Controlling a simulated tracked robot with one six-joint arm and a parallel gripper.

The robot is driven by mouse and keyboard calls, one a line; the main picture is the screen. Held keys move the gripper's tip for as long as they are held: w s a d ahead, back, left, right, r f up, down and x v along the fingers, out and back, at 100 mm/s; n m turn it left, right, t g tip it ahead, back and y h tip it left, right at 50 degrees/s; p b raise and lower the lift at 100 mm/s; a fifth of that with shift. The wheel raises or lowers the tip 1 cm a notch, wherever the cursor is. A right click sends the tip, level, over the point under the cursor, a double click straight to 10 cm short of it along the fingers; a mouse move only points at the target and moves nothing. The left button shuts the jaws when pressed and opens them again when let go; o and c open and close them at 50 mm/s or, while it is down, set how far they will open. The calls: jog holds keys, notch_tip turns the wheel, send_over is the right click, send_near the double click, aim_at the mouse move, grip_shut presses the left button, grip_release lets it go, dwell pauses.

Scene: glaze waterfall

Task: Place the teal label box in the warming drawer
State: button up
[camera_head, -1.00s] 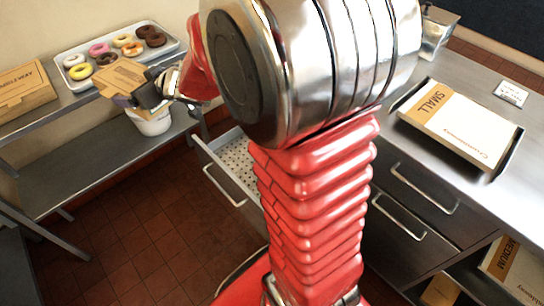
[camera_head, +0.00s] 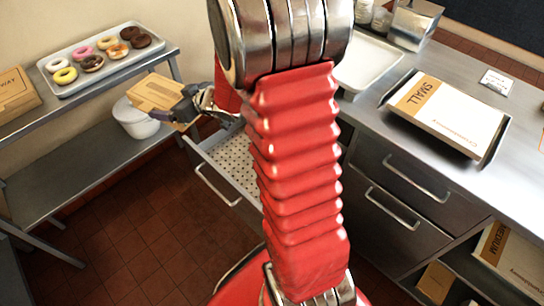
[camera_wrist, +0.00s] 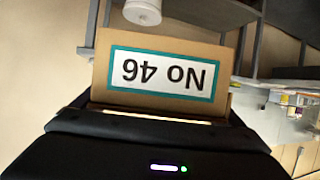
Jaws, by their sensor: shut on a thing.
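My gripper (camera_head: 180,112) is shut on a brown cardboard box (camera_head: 157,93) and holds it in the air left of the open drawer. In the wrist view the box (camera_wrist: 120,54) shows a teal-bordered white label reading "No 46", upside down. The open drawer (camera_head: 228,163) has a perforated bottom and a bar handle. It looks empty where I see it. My red arm hides part of the drawer's right side. I cannot tell the exact height of the box over the drawer.
A metal shelf at left holds a tray of donuts (camera_head: 92,64) and another cardboard box (camera_head: 14,92). A white tub (camera_head: 133,118) stands on its lower shelf. A tray with a "SMALL" box (camera_head: 445,108) lies on the right counter. Shut drawers (camera_head: 403,190) sit below.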

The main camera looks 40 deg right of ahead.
jog(key=s+d+f+m+h, duration=0.2)
jog(key=s+d+f+h, duration=0.1)
jog(key=s+d+f, duration=1.7)
jog(key=shift+s+d+f+m+t, duration=0.3)
jog(key=shift+s+f, duration=0.1)
jog(key=shift+f, duration=0.5)
jog(key=shift+f, duration=2.9)
jog(key=shift+f, duration=2.1)
